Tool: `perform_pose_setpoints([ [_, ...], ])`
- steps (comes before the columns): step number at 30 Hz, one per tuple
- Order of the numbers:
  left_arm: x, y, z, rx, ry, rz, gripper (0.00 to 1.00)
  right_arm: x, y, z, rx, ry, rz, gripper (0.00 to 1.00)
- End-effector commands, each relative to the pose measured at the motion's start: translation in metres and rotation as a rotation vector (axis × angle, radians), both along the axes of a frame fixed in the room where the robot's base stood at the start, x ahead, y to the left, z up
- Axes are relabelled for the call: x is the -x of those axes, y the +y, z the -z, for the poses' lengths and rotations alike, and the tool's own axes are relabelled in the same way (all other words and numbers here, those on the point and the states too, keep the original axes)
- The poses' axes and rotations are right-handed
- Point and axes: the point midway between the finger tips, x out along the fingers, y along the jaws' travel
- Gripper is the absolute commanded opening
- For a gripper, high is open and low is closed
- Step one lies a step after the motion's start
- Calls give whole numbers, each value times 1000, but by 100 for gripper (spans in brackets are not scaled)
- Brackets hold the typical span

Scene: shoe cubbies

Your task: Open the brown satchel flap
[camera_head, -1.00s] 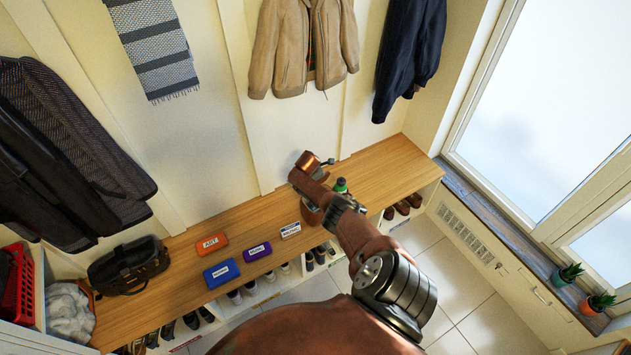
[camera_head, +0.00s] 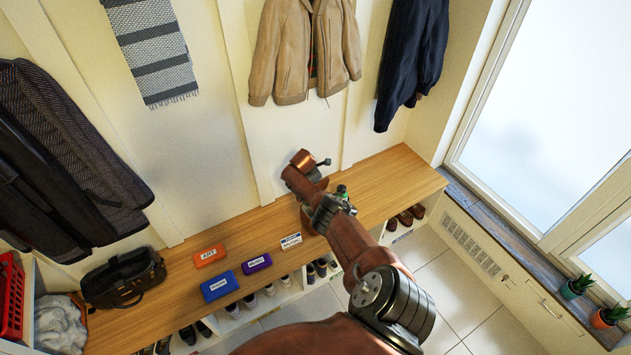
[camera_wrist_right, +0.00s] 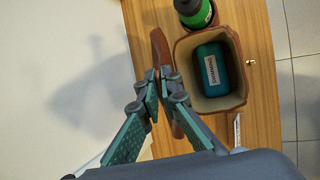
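The brown satchel (camera_wrist_right: 238,96) stands on the bench in the right wrist view, its top open. A teal labelled case (camera_wrist_right: 208,70) lies inside it. The brown flap (camera_wrist_right: 158,46) stands raised on the wall side, seen nearly edge-on. My right gripper (camera_wrist_right: 160,78) has its fingertips close together on the flap, one on each side, and appears shut on it. A gold clasp (camera_wrist_right: 250,62) juts from the satchel's front. In the head view my right arm covers most of the satchel and gripper. My left gripper is not in view.
A green bottle (camera_wrist_right: 196,12) stands close beside the satchel. The wall is close behind.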

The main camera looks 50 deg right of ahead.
Motion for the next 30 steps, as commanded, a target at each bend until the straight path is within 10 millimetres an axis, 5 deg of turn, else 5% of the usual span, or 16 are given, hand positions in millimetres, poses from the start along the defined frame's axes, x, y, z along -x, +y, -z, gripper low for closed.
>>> perform_pose_setpoints([
  [30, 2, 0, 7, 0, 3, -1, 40, -7, -4, -5, 4, -10, -1, 0],
])
